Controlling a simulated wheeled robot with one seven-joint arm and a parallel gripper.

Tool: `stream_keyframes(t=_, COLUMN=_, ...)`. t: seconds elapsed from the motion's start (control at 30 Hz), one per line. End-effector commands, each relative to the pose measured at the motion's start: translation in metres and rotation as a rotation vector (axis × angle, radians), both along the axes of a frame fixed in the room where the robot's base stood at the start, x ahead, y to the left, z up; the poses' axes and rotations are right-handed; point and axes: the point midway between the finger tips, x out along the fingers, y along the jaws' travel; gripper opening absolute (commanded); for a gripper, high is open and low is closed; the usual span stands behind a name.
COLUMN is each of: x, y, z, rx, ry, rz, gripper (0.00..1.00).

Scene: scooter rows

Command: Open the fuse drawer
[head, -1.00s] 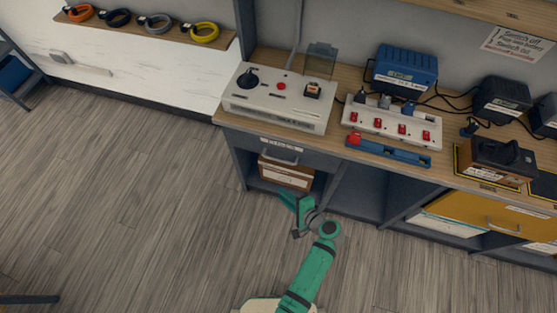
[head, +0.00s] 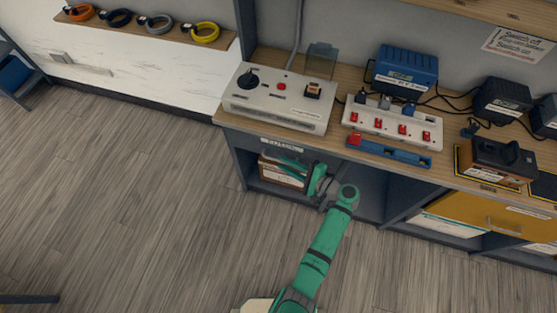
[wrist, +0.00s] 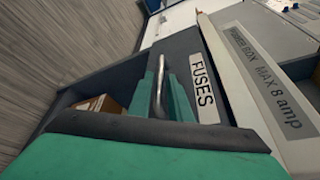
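The fuse drawer is a dark grey drawer front below the left end of the bench top, with a white "FUSES" label (wrist: 203,88) that also shows in the head view (head: 281,145). The drawer looks shut. Its metal bar handle (wrist: 158,88) stands between my two green fingers in the wrist view. My gripper (wrist: 160,95) is open, with one finger on each side of the bar. I cannot tell whether either finger touches it.
Above the drawer stands a grey power box (head: 278,97) with a knob and red button. A brown box (head: 280,171) sits in the open shelf below the drawer. A white switch strip (head: 392,125) lies to the right. The floor to the left is clear.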

Motion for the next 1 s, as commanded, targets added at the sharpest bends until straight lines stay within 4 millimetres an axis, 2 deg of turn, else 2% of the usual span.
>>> stream_keyframes(t=0.1, x=0.010, y=0.014, z=-0.004, rx=-0.001, ry=0.000, rz=0.002, gripper=0.18)
stream_keyframes(t=0.3, x=0.021, y=0.028, z=-0.008, rx=-0.002, ry=0.000, rz=0.000, gripper=0.18)
stream_keyframes(t=0.67, x=0.023, y=0.031, z=-0.009, rx=-0.002, ry=0.000, rz=0.000, gripper=0.18)
stream_keyframes(t=0.73, x=0.023, y=0.031, z=-0.009, rx=-0.002, ry=0.000, rz=0.000, gripper=0.01)
stream_keyframes(t=1.0, x=0.022, y=0.030, z=-0.009, rx=-0.001, ry=0.000, rz=-0.003, gripper=0.00)
